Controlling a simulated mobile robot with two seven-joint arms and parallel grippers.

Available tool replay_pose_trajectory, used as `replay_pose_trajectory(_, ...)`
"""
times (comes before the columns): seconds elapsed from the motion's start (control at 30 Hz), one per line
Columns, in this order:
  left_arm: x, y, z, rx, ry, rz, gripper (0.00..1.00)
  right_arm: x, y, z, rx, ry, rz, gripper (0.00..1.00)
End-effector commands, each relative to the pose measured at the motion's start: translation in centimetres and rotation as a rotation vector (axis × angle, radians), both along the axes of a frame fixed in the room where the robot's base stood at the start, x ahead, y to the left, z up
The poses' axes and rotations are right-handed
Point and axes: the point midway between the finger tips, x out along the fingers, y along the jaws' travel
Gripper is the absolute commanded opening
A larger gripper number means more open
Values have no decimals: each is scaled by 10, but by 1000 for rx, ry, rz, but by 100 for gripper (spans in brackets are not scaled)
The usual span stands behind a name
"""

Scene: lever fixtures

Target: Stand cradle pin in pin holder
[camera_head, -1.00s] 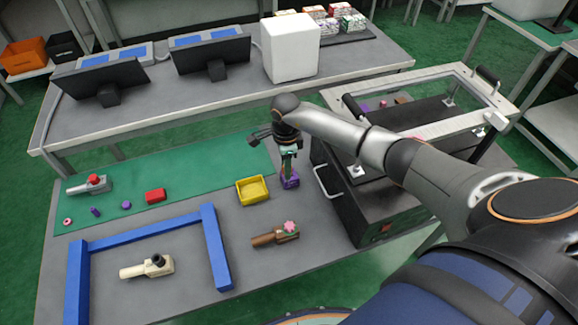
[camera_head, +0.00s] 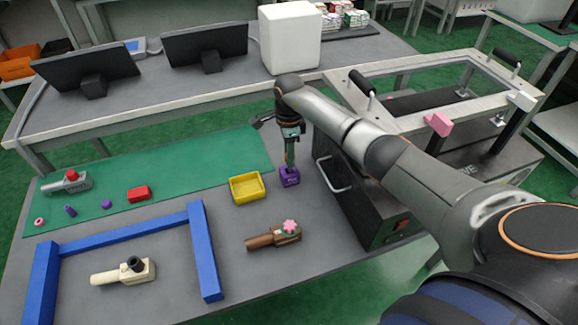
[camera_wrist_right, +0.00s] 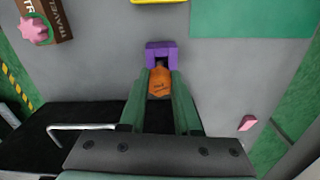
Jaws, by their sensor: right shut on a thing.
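A purple pin holder (camera_head: 290,177) stands on the grey table, just right of the yellow tray. My right gripper (camera_head: 289,160) points down directly above it. In the right wrist view its green fingers (camera_wrist_right: 160,90) are shut on an orange piece with small dark marks, apparently the cradle pin (camera_wrist_right: 159,82). The purple holder (camera_wrist_right: 161,48) shows just beyond the fingertips, with the pin's far end at its notched side. The fingers hide part of the pin, so I cannot tell whether it sits in the holder. My left gripper is not in view.
The yellow tray (camera_head: 246,188) and a brown lever piece (camera_head: 272,236) with a pink knob lie nearby. A black fixture (camera_head: 365,200) with a handle stands close on the right. A blue frame (camera_head: 205,250) and small parts on a green mat (camera_head: 110,180) are to the left.

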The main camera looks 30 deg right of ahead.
Motion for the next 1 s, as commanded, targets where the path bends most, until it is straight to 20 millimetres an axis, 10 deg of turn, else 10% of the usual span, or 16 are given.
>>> replay_pose_trajectory(0.2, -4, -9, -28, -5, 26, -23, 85, 2, -1, -32, 2, 2, 0, 0)
replay_pose_trajectory(0.67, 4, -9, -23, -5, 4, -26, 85, 3, -2, -39, -1, -1, 1, 0)
replay_pose_trajectory(0.7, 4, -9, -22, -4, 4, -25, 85, 3, -2, -38, 0, 0, 1, 33)
replay_pose_trajectory(1.0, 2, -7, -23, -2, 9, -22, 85, 2, -2, -38, 0, 0, 1, 61)
